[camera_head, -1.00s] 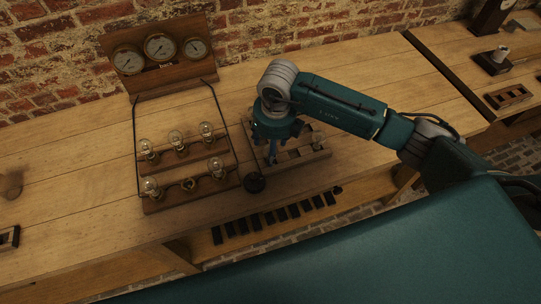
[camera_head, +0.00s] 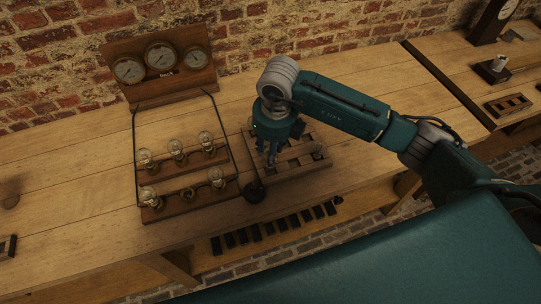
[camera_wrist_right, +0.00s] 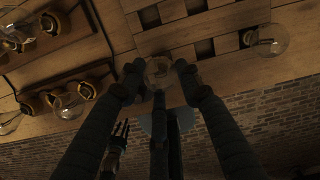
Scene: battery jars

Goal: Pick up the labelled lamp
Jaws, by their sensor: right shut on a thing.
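My right gripper (camera_wrist_right: 159,78) is shut on a clear glass lamp (camera_wrist_right: 158,68) in the right wrist view. Its fingers stand on either side of the glass, and no label can be read on it. In the head view the right gripper (camera_head: 272,158) points down over the wooden tray (camera_head: 300,170), hiding the held lamp. Another clear lamp (camera_wrist_right: 270,40) sits at the tray's edge in the right wrist view.
Left of the tray, a stepped wooden rack (camera_head: 215,192) carries several clear lamps, beneath a board with three gauges (camera_head: 160,60). A round black knob (camera_head: 254,193) stands before the tray.

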